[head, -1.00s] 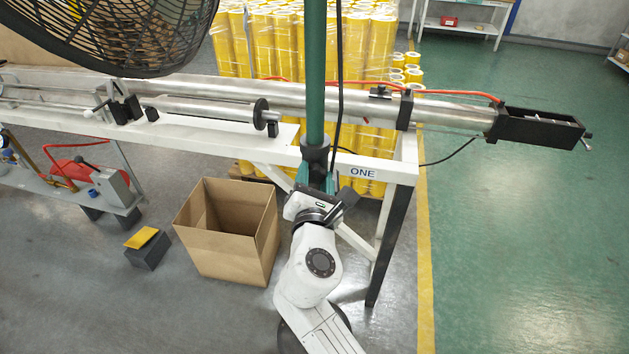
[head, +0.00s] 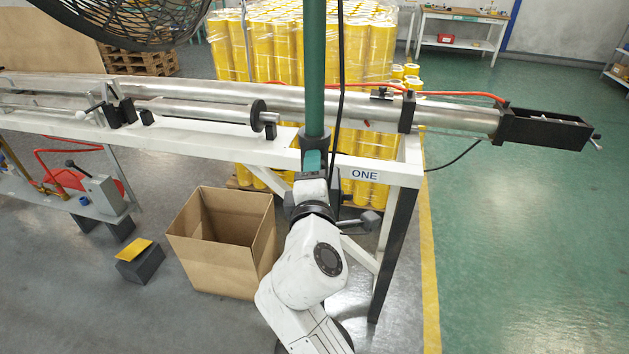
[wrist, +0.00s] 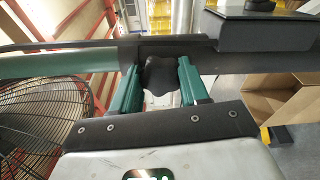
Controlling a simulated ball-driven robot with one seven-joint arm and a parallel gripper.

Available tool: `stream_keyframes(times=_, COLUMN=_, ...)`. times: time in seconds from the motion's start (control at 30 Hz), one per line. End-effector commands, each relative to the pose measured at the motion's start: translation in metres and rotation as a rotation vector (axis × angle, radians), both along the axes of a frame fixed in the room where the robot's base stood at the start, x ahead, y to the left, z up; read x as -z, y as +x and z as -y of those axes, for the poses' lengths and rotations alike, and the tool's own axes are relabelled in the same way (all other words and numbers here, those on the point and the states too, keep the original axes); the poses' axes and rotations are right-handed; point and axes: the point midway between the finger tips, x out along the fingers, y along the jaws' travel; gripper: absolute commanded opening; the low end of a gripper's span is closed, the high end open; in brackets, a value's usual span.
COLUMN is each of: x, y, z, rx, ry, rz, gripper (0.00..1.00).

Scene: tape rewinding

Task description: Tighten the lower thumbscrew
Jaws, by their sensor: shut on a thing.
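The lower thumbscrew (wrist: 158,82) is a dark lobed knob on a black collar in the wrist view. My gripper (wrist: 158,78) has its green fingers on either side of it, shut on the knob. In the head view my gripper (head: 313,163) is at the green upright post (head: 315,70), just below the black collar (head: 314,138). The thumbscrew is hidden behind my gripper in that view. The post also shows in the wrist view (wrist: 60,63), running sideways.
The white bench (head: 225,138) carries long metal tubes behind the post. A black fan (head: 125,15) is at the upper left. An open cardboard box (head: 215,262) stands on the floor left of my arm. Yellow rolls (head: 275,50) are stacked behind the bench.

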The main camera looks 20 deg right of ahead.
Motion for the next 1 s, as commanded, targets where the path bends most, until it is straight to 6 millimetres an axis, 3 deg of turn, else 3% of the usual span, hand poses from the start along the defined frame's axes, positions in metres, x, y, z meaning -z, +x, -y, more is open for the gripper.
stream_keyframes(times=0.5, x=0.0061, y=-0.0002, z=0.0006, rx=0.003, ry=0.425, rz=0.187, gripper=0.14)
stream_keyframes(times=1.0, x=0.0049, y=-0.0001, z=0.0007, rx=0.004, ry=0.635, rz=0.277, gripper=0.14)
